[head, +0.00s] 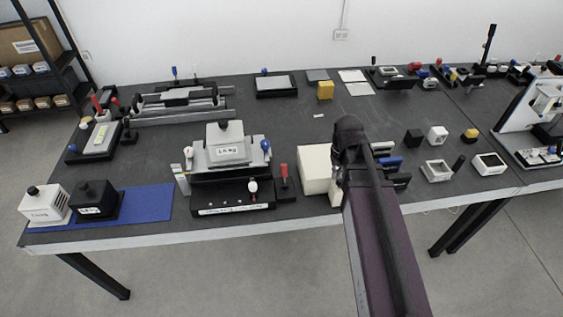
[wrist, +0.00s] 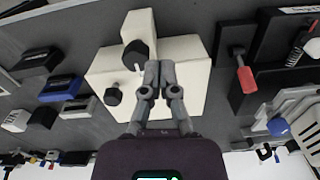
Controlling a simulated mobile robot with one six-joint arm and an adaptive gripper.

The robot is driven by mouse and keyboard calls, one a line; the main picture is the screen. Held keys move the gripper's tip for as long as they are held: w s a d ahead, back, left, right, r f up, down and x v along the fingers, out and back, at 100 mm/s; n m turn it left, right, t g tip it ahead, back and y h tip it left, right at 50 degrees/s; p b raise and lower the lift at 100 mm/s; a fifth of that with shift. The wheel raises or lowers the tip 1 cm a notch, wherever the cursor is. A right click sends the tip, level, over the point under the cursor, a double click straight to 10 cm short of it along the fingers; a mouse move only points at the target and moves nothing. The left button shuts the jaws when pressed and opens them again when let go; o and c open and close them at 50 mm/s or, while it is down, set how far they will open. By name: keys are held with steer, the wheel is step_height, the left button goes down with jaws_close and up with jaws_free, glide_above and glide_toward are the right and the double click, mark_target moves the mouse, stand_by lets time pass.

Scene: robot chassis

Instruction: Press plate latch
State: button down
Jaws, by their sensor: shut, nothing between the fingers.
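My gripper (wrist: 159,68) is shut and empty, its fingertips together in the wrist view. They overlap a cream block (wrist: 190,62) and sit just right of a black knob (wrist: 138,52); I cannot tell whether they touch. A second black knob (wrist: 113,94) is left of the fingers. In the head view my arm partly covers the cream block (head: 314,170). To its left is a black fixture (head: 232,194) bearing a grey stepped block, with a white-knobbed lever (head: 252,187) and a red-handled lever (head: 284,174). The red handle (wrist: 245,80) also shows in the wrist view. Which part is the plate latch is unclear.
A blue mat (head: 148,203) with white and black blocks lies at the front left. Right of my arm are small black and blue parts (head: 388,165) and several small blocks. A rail fixture (head: 180,103) stands behind. The table's front edge is close.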

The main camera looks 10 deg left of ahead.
mark_target(284, 170)
steer(key=w+a+r+n+p, duration=0.1)
steer(key=w+a+n, duration=0.1)
steer(key=w+a, duration=0.3)
steer(key=w+a+r+n+p, duration=0.1)
steer(key=w+a, duration=0.3)
steer(key=a, duration=0.8)
steer(key=shift+w+a+r+n+y, duration=0.2)
steer(key=shift+w+n+y, duration=0.1)
steer(key=shift+w+n, duration=0.1)
steer(key=shift+f, duration=0.2)
steer(key=f+b, duration=0.9)
steer(key=b, duration=0.1)
steer(key=shift+s+a+f, duration=0.15)
steer(key=shift+a+f, duration=0.2)
steer(key=shift+a, duration=0.05)
steer(key=shift+s+a, duration=0.15)
steer(key=shift+s, duration=0.05)
